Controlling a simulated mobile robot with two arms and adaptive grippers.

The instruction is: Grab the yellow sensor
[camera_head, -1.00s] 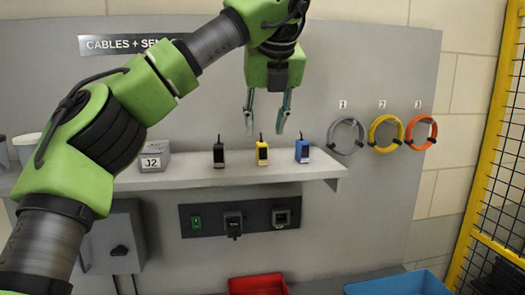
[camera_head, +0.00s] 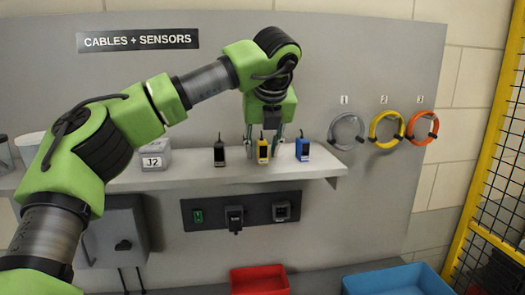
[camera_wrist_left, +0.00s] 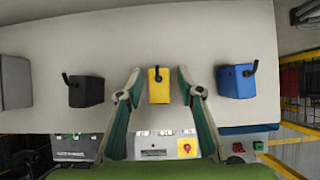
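The yellow sensor (camera_head: 263,151) stands upright on the grey shelf, between a black sensor (camera_head: 219,153) and a blue sensor (camera_head: 302,150). My left gripper (camera_head: 264,148) has come down over it, with one finger on each side. In the left wrist view the yellow sensor (camera_wrist_left: 159,85) lies between the open fingertips of the left gripper (camera_wrist_left: 160,88), with a gap showing on both sides. The black sensor (camera_wrist_left: 86,91) and blue sensor (camera_wrist_left: 237,81) are outside the fingers. My right gripper is not in view.
The shelf (camera_head: 190,177) also holds a grey box marked J2 (camera_head: 156,157). Grey, yellow and orange cable coils hang on the wall to the right. A red bin (camera_head: 260,281) and a blue bin (camera_head: 395,280) are below.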

